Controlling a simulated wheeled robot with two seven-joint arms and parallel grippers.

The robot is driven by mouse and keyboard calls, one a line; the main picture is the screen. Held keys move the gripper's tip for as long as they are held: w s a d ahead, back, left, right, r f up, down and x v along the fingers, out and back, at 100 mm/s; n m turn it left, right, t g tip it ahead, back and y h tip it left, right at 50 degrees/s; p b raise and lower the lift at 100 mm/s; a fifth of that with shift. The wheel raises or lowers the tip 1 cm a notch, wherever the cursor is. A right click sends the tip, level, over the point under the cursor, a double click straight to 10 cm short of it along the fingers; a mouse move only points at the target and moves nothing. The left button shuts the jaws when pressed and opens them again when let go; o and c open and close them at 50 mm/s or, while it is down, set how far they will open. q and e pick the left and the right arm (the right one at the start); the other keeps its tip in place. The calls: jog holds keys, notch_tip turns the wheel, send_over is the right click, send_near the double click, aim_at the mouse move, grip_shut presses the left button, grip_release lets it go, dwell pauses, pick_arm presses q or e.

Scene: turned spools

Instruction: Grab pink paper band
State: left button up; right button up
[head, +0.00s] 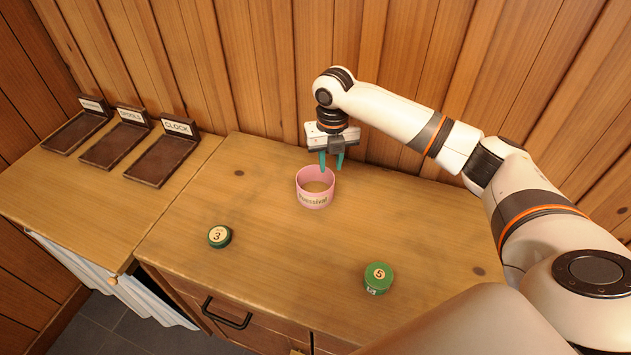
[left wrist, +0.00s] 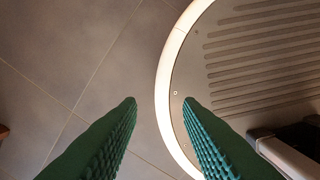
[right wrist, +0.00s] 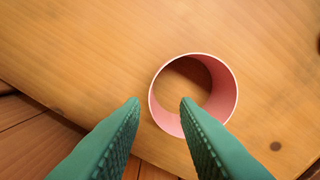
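The pink paper band (head: 315,198) is an open ring with dark lettering, standing upright on the wooden worktop. It also shows in the right wrist view (right wrist: 226,92), seen from above with bare wood inside it. My right gripper (head: 332,167) is open and empty above the far edge of the band. In the right wrist view its green fingers (right wrist: 160,101) are apart, with one fingertip overlapping the near rim in the picture. Contact cannot be told. My left gripper (left wrist: 159,100) is open and empty over the grey floor.
Two green spools stand nearer on the worktop (head: 262,225), numbered 3 (head: 219,237) and 5 (head: 378,278). Several dark labelled trays (head: 162,160) stand at the left back. A wooden wall (head: 260,70) rises close behind. The worktop around the band is clear.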

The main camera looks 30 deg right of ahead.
aim_at(333, 180)
jog(key=shift+f, duration=0.9)
jog(key=shift+w+d+f, duration=0.1)
jog(key=shift+f, duration=0.25)
jog(key=f, duration=0.3)
jog(key=f+p, duration=0.1)
jog(key=shift+d+f, duration=0.35)
pick_arm(q)
jog(key=shift+w+d+r, duration=0.15)
jog(key=shift+w+r, duration=0.35)
jog(key=shift+r, duration=0.2)
pick_arm(e)
grip_shut()
